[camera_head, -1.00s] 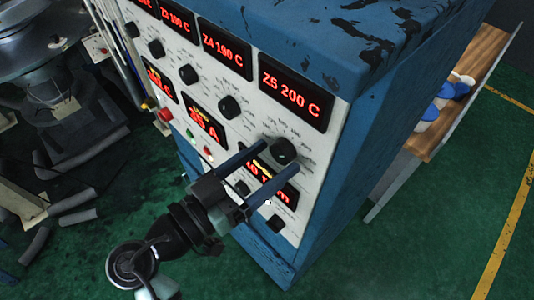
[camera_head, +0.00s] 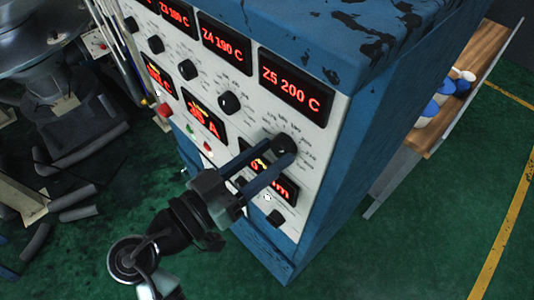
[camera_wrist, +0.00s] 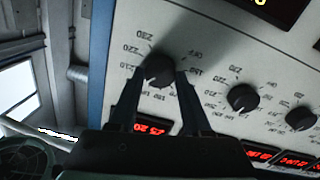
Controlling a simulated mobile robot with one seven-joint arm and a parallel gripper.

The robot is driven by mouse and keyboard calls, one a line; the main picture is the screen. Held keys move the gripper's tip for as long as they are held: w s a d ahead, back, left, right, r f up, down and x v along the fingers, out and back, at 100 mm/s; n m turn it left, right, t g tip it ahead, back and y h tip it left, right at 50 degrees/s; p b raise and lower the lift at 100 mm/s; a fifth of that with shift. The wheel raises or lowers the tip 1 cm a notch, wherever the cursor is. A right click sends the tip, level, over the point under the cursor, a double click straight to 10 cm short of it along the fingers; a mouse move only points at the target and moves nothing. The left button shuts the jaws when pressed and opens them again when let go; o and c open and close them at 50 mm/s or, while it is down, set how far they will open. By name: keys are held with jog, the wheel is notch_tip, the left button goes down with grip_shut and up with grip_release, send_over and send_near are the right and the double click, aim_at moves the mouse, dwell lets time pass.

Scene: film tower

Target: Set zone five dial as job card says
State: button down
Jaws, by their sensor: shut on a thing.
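The zone five dial (camera_head: 286,144) is a black round knob on the white panel, below the red display (camera_head: 291,88) that reads Z5 200 C. My gripper (camera_head: 282,154) reaches it from the lower left, its two blue fingers closed on the knob. In the wrist view, the dial (camera_wrist: 160,68) sits between the two dark fingertips (camera_wrist: 160,76), one on each side. Printed numbers such as 220 and 230 ring it. I cannot tell its exact pointer setting. No job card is recognisable in these views.
Neighbouring black dials include the zone four dial (camera_head: 229,102), under a display (camera_head: 226,48) reading 190 C. A lower dial (camera_head: 274,217) and a partly hidden display (camera_head: 268,180) lie near my fingers. A wooden shelf (camera_head: 483,55) stands behind the blue cabinet (camera_head: 340,175).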

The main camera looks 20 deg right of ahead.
jog(key=shift+n+p, duration=0.35)
jog(key=shift+n, duration=2.35)
jog(key=shift+c, duration=1.8)
grip_release()
jog(key=b+v, duration=0.5)
jog(key=v, duration=0.8)
